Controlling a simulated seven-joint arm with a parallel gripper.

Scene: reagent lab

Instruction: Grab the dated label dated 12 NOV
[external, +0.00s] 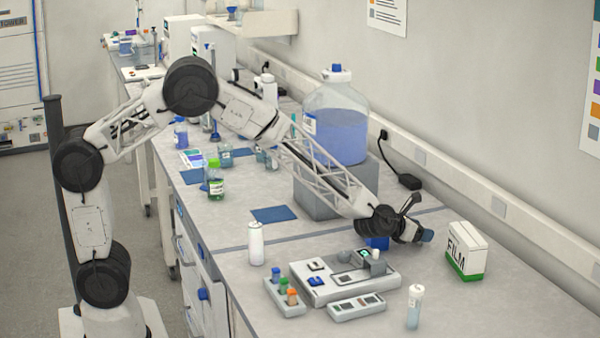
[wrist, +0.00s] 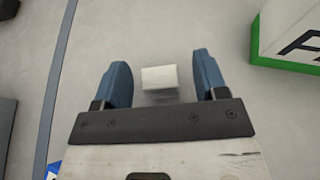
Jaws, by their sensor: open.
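My gripper (wrist: 160,66) is open, with its two blue fingers apart. In the external view, my gripper (external: 378,243) is low over the bench, left of the FILM box. A small plain white block (wrist: 159,78) shows between the fingers in the wrist view, with clear gaps on both sides. No date can be read on it, so I cannot tell whether it is the 12 NOV label. I cannot make out the block in the external view. No 12 NOV text is legible in either view.
The white and green FILM box (external: 466,251) stands to the right; its corner shows in the wrist view (wrist: 288,38). A grey device (external: 345,278), a small rack (external: 284,297) and a vial (external: 414,307) stand in front. A large blue-filled bottle (external: 336,125) stands behind on a grey block.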

